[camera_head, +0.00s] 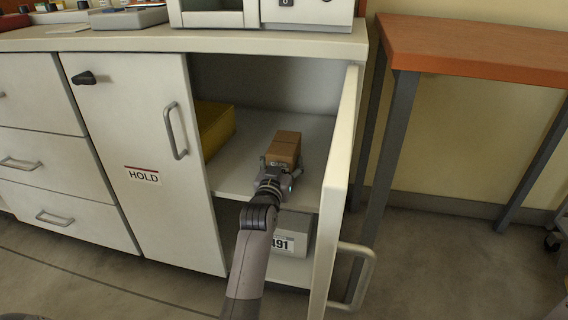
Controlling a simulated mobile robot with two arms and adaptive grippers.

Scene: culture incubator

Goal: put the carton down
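The carton (284,146) is a small brown box with a printed mark on its near face. It is inside the open cabinet, at the upper shelf (230,177), to the right of a yellow box.
A yellow box (214,128) stands at the shelf's left. The open cabinet door (340,190) is close to the right of my arm. A grey box labelled 491 (297,234) is on the level below. An orange-topped table (470,45) stands at right.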

